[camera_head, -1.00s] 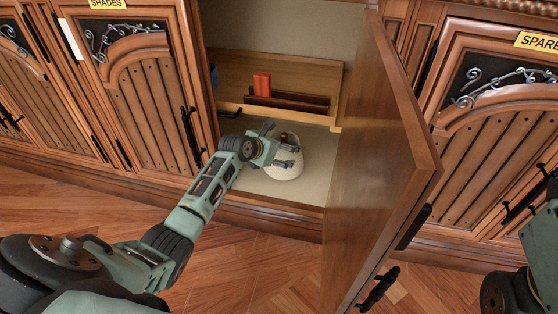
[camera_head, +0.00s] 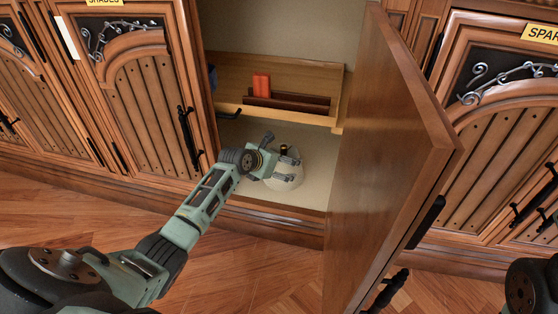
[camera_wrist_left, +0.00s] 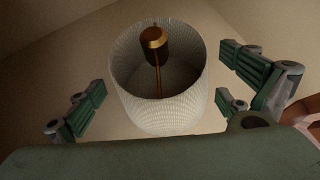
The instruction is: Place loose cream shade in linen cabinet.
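The cream shade (camera_head: 287,174) stands on the floor of the open cabinet (camera_head: 316,190), below the inner drawer. In the left wrist view the shade (camera_wrist_left: 158,112) is a ribbed, open-topped cup with a brass fitting and rod inside. My left gripper (camera_head: 282,154) reaches into the cabinet at the shade. In the left wrist view its fingers (camera_wrist_left: 160,105) are spread wide on both sides of the shade, with gaps visible between them and its wall. My right gripper is out of view; only a dark part of that arm shows at the lower right edge.
The open cabinet door (camera_head: 389,160) stands at the right of the opening. A wooden drawer (camera_head: 275,111) with a red box (camera_head: 262,86) sits above the shade. Closed cabinets flank the opening, the right one labelled (camera_head: 541,33). The wood floor (camera_head: 250,270) in front is clear.

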